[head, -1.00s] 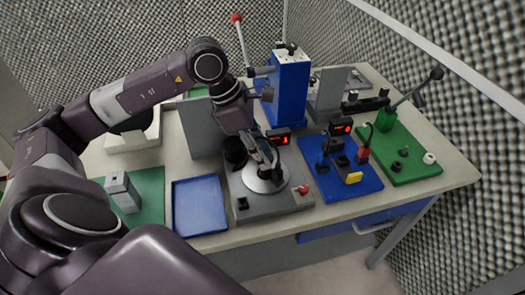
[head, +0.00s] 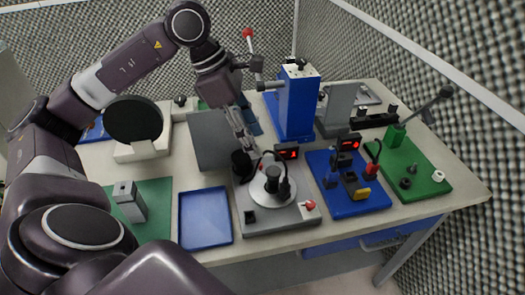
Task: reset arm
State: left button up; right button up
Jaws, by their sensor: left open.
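My left arm comes in from the left and bends down over the workbench. Its gripper (head: 243,143) points down, open, above the back left of the grey station (head: 278,222). That station has a round silver plate (head: 266,198) with a dark upright part (head: 281,186) on it. The gripper is apart from that dark part, and nothing shows between its fingers. My right gripper is not in view.
A blue tray (head: 205,218) lies empty in front. A green mat with a grey block (head: 129,201) is at left. A blue press (head: 298,105) with a red-knobbed lever stands behind. A blue board (head: 362,192) and green board (head: 428,180) are at right.

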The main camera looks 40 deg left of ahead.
pick_arm(q)
jog(key=shift+v, duration=0.95)
